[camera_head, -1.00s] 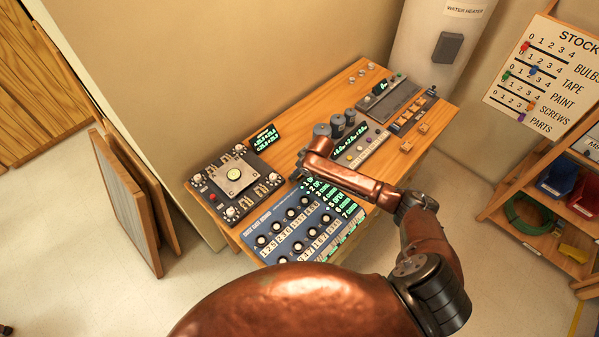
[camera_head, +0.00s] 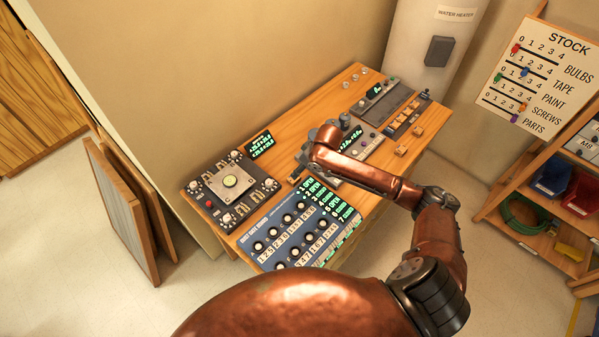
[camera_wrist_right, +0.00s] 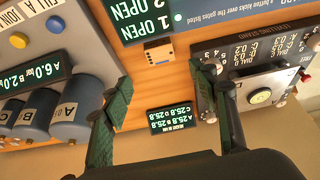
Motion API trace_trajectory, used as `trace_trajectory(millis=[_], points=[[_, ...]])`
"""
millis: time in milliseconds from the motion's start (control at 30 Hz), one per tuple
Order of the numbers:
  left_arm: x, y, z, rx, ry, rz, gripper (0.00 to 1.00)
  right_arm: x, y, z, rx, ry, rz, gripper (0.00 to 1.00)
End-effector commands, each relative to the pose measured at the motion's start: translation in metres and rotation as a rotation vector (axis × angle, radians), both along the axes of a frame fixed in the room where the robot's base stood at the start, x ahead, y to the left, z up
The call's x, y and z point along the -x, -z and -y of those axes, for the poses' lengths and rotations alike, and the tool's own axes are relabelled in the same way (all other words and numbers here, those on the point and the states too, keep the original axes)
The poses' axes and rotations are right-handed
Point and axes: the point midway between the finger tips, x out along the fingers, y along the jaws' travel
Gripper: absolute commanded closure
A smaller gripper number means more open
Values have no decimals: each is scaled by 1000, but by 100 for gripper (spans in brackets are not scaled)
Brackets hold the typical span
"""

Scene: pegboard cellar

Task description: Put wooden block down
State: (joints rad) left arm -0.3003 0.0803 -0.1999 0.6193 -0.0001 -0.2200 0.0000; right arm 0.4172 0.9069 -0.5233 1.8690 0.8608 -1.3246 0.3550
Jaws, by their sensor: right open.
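A small wooden block (camera_wrist_right: 158,50) shows in the right wrist view, on the bench top beside the edge of the blue panel. In the head view, a small block (camera_head: 293,179) lies at that panel's upper corner. My right gripper (camera_wrist_right: 158,76) is open, with one green finger on each side of the picture. The block appears beyond the fingertips, in line with the gap, and nothing is held between them. In the head view my copper right arm hides most of the gripper. My left gripper is not in view.
The wooden bench (camera_head: 290,150) carries a blue panel (camera_head: 290,233), a levelling stand (camera_head: 231,182), a small display (camera_head: 260,144) and grey canisters (camera_wrist_right: 77,111). Two more small wooden blocks, one of them here (camera_head: 401,150), lie at the right. A stock board (camera_head: 535,75) stands far right.

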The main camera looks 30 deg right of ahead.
Motion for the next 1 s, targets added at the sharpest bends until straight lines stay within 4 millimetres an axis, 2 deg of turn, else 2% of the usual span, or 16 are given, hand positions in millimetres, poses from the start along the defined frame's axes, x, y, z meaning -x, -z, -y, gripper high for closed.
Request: trace_trajectory(millis=[67, 167, 367, 533, 800, 1000], points=[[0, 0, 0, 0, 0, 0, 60, 3, -6, 1, 0, -1, 1, 43], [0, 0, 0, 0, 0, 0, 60, 4, -2, 2, -11, 6, 17, 42], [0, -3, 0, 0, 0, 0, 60, -2, 35, 9, -86, 41, 187, 42], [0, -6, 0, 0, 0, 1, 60, 6, 59, 17, -145, 40, 378, 42], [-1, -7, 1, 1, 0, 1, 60, 23, 68, 17, -189, 4, 538, 42], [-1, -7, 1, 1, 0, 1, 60, 9, 76, 10, -193, -1, 548, 42]])
